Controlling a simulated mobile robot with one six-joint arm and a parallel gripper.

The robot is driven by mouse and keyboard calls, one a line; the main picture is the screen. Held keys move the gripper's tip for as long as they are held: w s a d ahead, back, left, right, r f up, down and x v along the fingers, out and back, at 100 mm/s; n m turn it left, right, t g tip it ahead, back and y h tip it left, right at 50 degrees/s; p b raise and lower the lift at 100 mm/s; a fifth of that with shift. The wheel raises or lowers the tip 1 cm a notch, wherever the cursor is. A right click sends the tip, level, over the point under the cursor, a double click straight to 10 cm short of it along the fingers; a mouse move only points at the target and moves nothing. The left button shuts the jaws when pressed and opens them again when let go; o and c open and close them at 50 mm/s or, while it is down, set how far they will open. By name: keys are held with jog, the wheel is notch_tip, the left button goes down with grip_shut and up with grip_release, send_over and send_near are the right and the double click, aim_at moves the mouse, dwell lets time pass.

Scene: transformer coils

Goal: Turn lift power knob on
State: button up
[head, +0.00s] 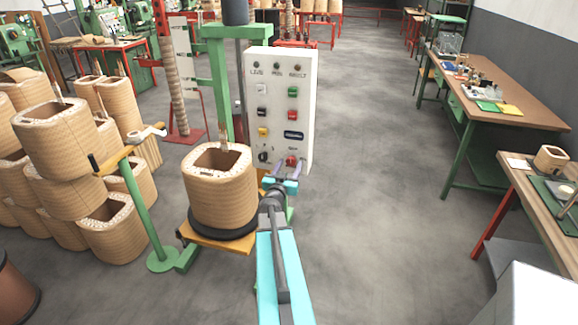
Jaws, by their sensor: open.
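The white control panel (302,95) stands upright in the middle of the head view. Its lower part carries a black knob (263,156) at the left and a red knob (291,160) at the right. The small labels are too blurred to tell which is the lift power knob. My gripper (289,167) is open at the panel's lower edge. Its two purple fingers point at the panel, on either side of the red knob in the picture. I cannot tell whether they touch it. My arm hides the area below.
A wound coil (222,190) stands on a yellow platform (214,241) just left of my arm. A green post with a yellow bar (127,158) and stacked coils (58,142) are further left. Workbenches (500,85) line the right. The floor between is clear.

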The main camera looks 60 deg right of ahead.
jog(key=shift+d, duration=0.2)
jog(key=c, duration=1)
jog(key=shift+c, duration=0.2)
